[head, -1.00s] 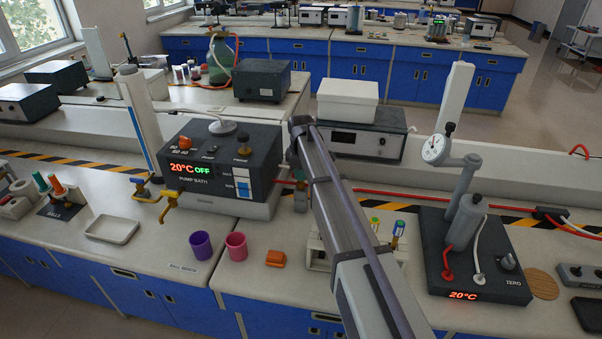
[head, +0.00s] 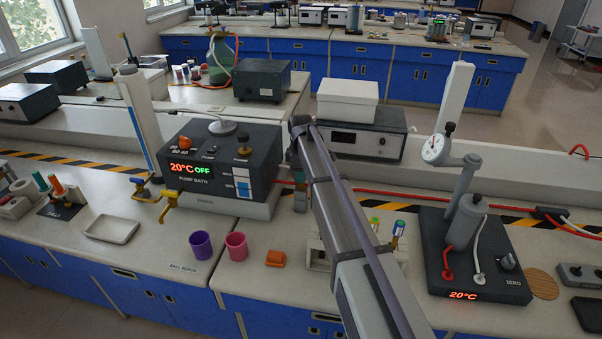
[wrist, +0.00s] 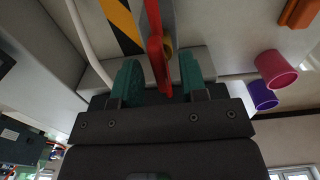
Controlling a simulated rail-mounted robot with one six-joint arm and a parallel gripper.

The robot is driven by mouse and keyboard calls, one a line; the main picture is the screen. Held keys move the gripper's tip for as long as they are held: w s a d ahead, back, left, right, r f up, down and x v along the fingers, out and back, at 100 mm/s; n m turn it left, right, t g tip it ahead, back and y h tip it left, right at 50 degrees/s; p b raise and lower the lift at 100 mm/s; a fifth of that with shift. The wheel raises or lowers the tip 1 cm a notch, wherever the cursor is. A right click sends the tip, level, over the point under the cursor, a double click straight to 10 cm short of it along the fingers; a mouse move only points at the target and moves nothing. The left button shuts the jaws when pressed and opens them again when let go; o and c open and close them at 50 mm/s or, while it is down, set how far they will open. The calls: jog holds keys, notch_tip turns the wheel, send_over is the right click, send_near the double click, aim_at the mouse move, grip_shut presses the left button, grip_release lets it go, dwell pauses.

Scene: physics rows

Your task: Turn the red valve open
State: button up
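The red valve lever (wrist: 157,45) shows in the wrist view as a long, narrow red bar with a yellowish part beside it. My gripper (wrist: 159,78) has two teal fingers set apart, one on each side of the bar's near end. A gap shows on the right of the bar; on the left the bar is close to the finger, and I cannot tell whether they touch. In the head view my gripper is mostly hidden by my arm, with a bit of teal (head: 300,177) showing near the pump bath (head: 219,160). The valve is not clear there.
A purple cup (head: 200,246), a pink cup (head: 236,247) and an orange block (head: 275,258) stand on the bench front. Yellow and blue handled taps (head: 170,202) stick out left of the pump bath. A dial gauge stand (head: 470,255) is at the right. A red hose runs along the bench.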

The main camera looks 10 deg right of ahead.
notch_tip(320, 180, up, 11)
jog(key=p, duration=1)
jog(key=shift+p, duration=0.4)
jog(key=shift+f, duration=0.15)
jog(key=s+f+m+b, duration=0.2)
jog(key=s+m, duration=1.1)
jog(key=s, duration=2.1)
jog(key=shift+s+f+m+b, duration=0.15)
jog(key=shift+f+m+b, duration=0.1)
jog(key=shift+m+b, duration=0.05)
